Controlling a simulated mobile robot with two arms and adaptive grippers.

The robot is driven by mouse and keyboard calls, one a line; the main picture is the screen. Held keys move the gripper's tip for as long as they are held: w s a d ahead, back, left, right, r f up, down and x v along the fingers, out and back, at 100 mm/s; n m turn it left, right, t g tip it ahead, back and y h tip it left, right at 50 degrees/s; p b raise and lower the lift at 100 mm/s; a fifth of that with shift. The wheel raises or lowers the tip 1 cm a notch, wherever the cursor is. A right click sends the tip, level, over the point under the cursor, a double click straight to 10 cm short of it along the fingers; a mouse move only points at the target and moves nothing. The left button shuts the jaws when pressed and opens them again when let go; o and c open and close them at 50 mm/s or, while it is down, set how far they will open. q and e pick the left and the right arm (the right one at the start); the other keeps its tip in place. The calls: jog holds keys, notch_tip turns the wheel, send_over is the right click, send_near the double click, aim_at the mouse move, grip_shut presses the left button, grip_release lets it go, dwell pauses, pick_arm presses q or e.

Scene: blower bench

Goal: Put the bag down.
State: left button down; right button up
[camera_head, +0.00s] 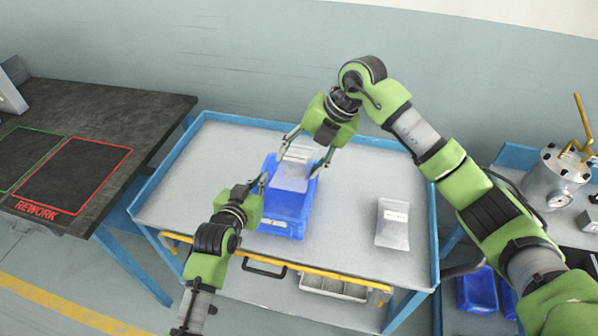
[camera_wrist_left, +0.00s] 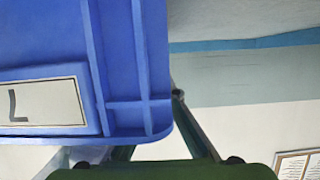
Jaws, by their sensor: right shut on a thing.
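My right gripper (camera_head: 309,149) is shut on a pale silvery bag (camera_head: 292,172) with a white label. It holds the bag at the upper end, over the opening of a blue bin (camera_head: 285,217) on the cart. Whether the bag touches the bin's floor is hidden. My left gripper (camera_head: 259,184) is at the bin's left side, close to its rim. In the left wrist view the bin (camera_wrist_left: 120,60), with an L label, fills the upper left and covers part of the fingers, so their opening is unclear.
A second silvery bag (camera_head: 393,224) lies on the grey cart top (camera_head: 350,190), right of the bin. A dark bench (camera_head: 95,112) with a red REWORK outline stands left. A metal pot with a gauge (camera_head: 556,180) stands right. The cart top around the second bag is clear.

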jog(key=shift+f, duration=1.7)
jog(key=shift+f, duration=0.1)
jog(key=shift+f, duration=0.5)
jog(key=o, duration=1.5)
jog(key=shift+f, duration=0.1)
jog(key=shift+c, duration=0.2)
